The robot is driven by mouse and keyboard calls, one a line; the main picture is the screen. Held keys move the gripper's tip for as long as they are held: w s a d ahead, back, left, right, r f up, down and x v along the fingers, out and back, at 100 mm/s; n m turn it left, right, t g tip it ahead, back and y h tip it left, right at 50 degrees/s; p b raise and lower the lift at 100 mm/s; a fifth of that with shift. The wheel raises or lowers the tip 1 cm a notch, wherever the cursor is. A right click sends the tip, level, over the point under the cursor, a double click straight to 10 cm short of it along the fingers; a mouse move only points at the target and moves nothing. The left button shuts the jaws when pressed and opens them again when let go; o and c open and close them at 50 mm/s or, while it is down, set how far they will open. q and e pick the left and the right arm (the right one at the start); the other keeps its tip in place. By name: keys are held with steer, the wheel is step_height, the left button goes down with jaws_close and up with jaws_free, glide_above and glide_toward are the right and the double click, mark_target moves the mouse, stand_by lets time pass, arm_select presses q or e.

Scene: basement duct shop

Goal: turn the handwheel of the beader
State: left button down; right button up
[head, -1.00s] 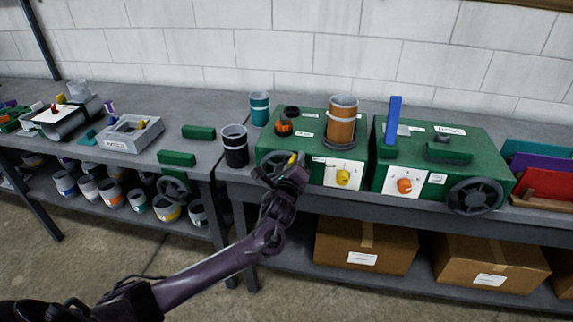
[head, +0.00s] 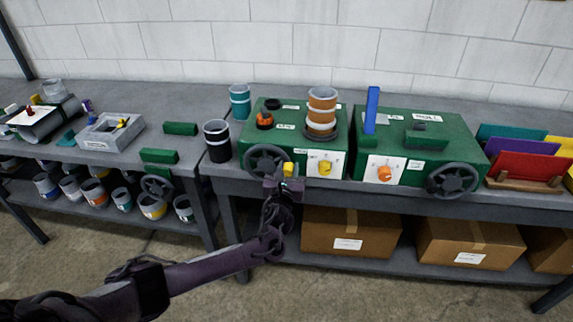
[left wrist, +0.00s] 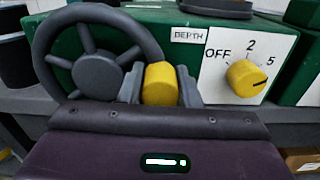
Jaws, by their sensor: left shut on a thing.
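The beader looks to be the left green machine (head: 300,150) on the bench. Its dark spoked handwheel (head: 265,160) is on the front left and also fills the left of the left wrist view (left wrist: 92,75). My left gripper (head: 288,183) is shut on the wheel's yellow knob (head: 289,169). In the left wrist view the knob (left wrist: 160,84) sits between the two grey fingers, at the right side of the rim. A yellow depth dial (left wrist: 246,78) on a white plate is right of the wheel, apart from the gripper. My right gripper is not in view.
An orange, pale-banded cylinder (head: 321,112) stands on the machine. A second green machine (head: 415,150) with its own wheel (head: 453,180) is on the right. A black cup (head: 217,141) stands close left of the handwheel. Cardboard boxes (head: 350,232) fill the shelf below.

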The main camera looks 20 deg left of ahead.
arm_select(q)
steer(key=shift+f+m, duration=0.6)
steer(key=shift+m, duration=0.1)
steer(key=shift+s, duration=0.1)
steer(key=c, duration=1.3)
jaws_free()
steer(key=v, duration=0.7)
steer(key=shift+s+d, duration=0.1)
steer(key=shift+s, duration=0.2)
